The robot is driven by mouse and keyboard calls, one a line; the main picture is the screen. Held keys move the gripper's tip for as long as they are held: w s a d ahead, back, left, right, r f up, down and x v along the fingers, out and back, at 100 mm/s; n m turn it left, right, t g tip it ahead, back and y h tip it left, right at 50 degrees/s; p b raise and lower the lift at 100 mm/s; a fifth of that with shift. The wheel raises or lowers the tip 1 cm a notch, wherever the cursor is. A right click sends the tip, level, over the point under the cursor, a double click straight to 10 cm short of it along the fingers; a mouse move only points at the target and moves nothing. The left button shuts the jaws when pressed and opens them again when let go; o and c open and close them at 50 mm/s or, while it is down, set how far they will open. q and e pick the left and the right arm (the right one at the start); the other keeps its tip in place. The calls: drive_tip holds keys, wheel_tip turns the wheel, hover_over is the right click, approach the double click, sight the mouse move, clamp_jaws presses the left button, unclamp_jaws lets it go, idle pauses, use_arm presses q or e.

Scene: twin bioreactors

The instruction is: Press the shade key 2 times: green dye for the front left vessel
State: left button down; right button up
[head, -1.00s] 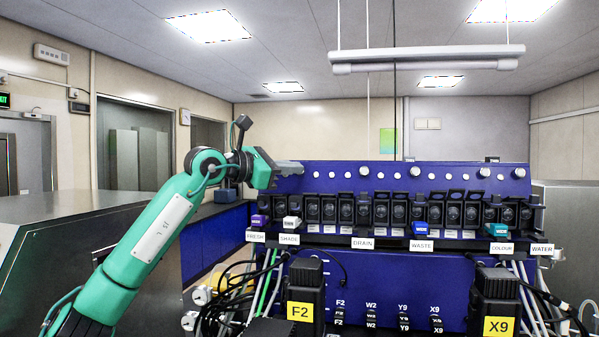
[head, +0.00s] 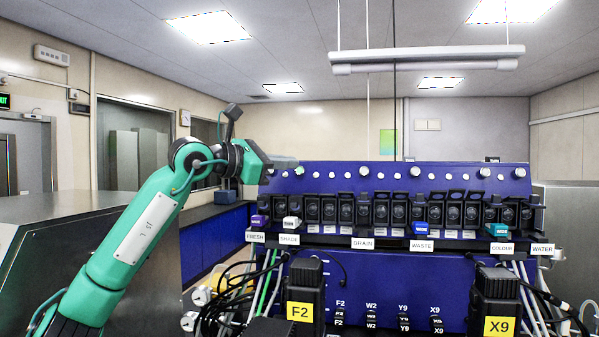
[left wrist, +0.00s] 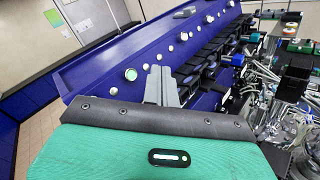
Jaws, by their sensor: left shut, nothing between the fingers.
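The shade key (head: 292,222) is a small white-topped key on the front of the blue panel (head: 420,172), above the label reading SHADE (head: 289,239). A purple key (head: 259,220) sits just left of it, above the FRESH label (head: 256,237). My left gripper (head: 290,162) is shut and empty, high at the panel's upper left edge. It is above the shade key and apart from it. In the left wrist view its grey fingers (left wrist: 161,86) lie together in front of the blue panel. My right gripper is out of view. I see no vessel clearly.
A row of dark pump units (head: 380,210) runs along the panel, with round white knobs above. Blue (head: 421,229) and teal (head: 497,230) keys stand further right. Black boxes marked F2 (head: 305,290) and X9 (head: 496,298) stand in front, with cables and tubes around.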

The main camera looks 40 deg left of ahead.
use_arm(q)
drive_tip(key=shift+w, duration=0.15)
drive_tip(key=shift+w+a+f, duration=0.25)
drive_tip(key=shift+w+a, duration=0.15)
drive_tip(key=shift+w, duration=0.25)
drive_tip(key=shift+w+a+f, duration=0.2)
drive_tip(key=shift+w+a, duration=0.15)
drive_tip(key=shift+w, duration=0.25)
drive_tip(key=shift+w+p, duration=0.15)
drive_tip(key=shift+p, duration=0.15)
drive_tip(key=shift+w+a+f+p, duration=0.2)
drive_tip(key=shift+w+a, duration=0.2)
drive_tip(key=shift+w, duration=0.25)
drive_tip(key=shift+w+a+f+p, duration=0.2)
drive_tip(key=shift+w+a, duration=0.2)
drive_tip(key=shift+w, duration=0.2)
drive_tip(key=shift+s+d+r, duration=0.25)
drive_tip(key=shift+s+d, duration=0.2)
drive_tip(key=shift+s, duration=0.3)
drive_tip(key=shift+s+d+r, duration=0.2)
drive_tip(key=shift+s+d, duration=0.2)
drive_tip(key=shift+s, duration=0.3)
drive_tip(key=shift+s, duration=0.1)
